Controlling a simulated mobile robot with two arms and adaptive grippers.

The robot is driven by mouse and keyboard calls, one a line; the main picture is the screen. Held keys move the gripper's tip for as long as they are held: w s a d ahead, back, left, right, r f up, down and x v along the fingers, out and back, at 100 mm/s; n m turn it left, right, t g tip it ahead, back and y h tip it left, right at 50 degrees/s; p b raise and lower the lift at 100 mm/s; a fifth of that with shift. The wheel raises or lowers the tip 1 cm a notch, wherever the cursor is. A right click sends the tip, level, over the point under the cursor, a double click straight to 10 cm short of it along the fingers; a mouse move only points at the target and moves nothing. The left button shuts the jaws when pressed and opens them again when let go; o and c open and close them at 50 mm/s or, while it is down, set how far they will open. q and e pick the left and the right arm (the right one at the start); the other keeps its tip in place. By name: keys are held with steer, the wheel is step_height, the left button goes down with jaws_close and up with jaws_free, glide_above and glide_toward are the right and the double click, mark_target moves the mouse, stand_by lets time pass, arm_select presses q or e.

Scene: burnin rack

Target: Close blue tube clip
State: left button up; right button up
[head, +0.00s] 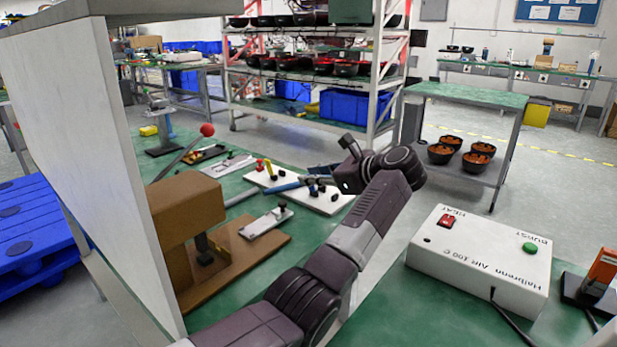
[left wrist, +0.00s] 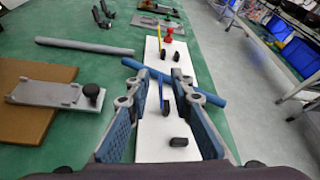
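A white board (head: 325,203) lies on the green bench, with black knobs and red and yellow parts on it. A blue tube (head: 284,188) lies slantwise across it; the tube also shows in the left wrist view (left wrist: 214,97). A narrow upright blue piece, perhaps the clip lever (left wrist: 165,106), stands on the board (left wrist: 160,148) by the tube, between my fingers in the picture. I cannot tell whether the clip is closed. My left gripper (left wrist: 157,95) is open and empty over the board, fingers on either side of this piece. It is partly hidden by my wrist in the head view (head: 322,174).
A grey rod (left wrist: 85,47) and a grey plate with a black knob (left wrist: 55,92) lie left of the board. A brown fixture (head: 190,215) stands near the white panel (head: 90,130). A white control box (head: 480,262) stands at right.

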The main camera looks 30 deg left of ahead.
arm_select(q)
steer(key=shift+x, duration=0.8)
arm_select(e)
steer(key=shift+r, duration=0.15)
arm_select(q)
jaws_close()
steer(key=shift+r, duration=0.1)
arm_select(e)
steer(key=shift+r, duration=0.1)
arm_select(q)
steer(key=shift+w+r+m+g+p, duration=0.1)
steer(key=shift+w+m+g+p, duration=0.25)
steer(key=shift+p, duration=0.25)
arm_select(e)
step_height(320, 180, down, 4)
steer(key=shift+s+r, duration=0.1)
arm_select(q)
steer(key=shift+w+m+g, duration=0.3)
steer(key=shift+m+g, duration=0.05)
steer(key=shift+m, duration=0.2)
arm_select(e)
steer(key=shift+f, duration=0.5)
